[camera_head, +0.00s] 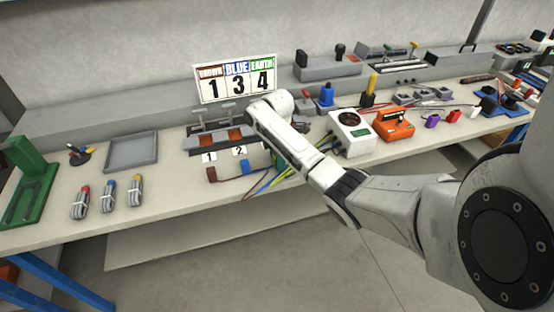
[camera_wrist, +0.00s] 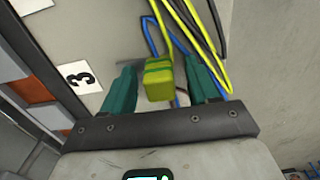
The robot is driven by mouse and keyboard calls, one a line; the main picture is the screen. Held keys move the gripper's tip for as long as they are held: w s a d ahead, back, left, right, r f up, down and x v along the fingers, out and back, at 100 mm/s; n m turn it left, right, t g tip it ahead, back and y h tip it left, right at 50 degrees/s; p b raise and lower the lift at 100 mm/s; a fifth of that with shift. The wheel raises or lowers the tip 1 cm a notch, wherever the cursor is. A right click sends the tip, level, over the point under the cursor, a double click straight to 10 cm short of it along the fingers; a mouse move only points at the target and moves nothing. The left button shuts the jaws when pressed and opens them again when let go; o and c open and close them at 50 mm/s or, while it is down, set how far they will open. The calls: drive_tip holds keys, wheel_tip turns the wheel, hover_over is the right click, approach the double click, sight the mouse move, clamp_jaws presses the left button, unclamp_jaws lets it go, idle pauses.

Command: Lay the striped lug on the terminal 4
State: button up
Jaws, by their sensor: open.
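The striped lug (camera_wrist: 158,82), green and yellow, lies on the bench between the two teal fingers of my gripper (camera_wrist: 160,74) in the wrist view. The jaws are open, with a small gap visible beside the lug. A yellow wire and a blue wire run above it. The terminal block (camera_head: 206,147) stands behind label cards 1 and 2 in the head view; my arm hides its right end. Card 3 (camera_wrist: 80,77) shows in the wrist view beside the block's orange parts (camera_wrist: 33,88). Terminal 4 cannot be made out. The sign (camera_head: 235,79) reads brown 1, blue 3, earth 4.
A brown lug (camera_head: 212,174) and a blue lug (camera_head: 246,168) lie at the bench's front edge. A white meter box (camera_head: 350,135) and an orange device (camera_head: 393,126) stand to the right. A grey tray (camera_head: 131,151) and cable bundles lie left.

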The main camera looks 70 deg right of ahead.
drive_tip(key=shift+c, duration=0.3)
drive_tip(key=c, duration=1)
drive_tip(key=shift+r, duration=0.2)
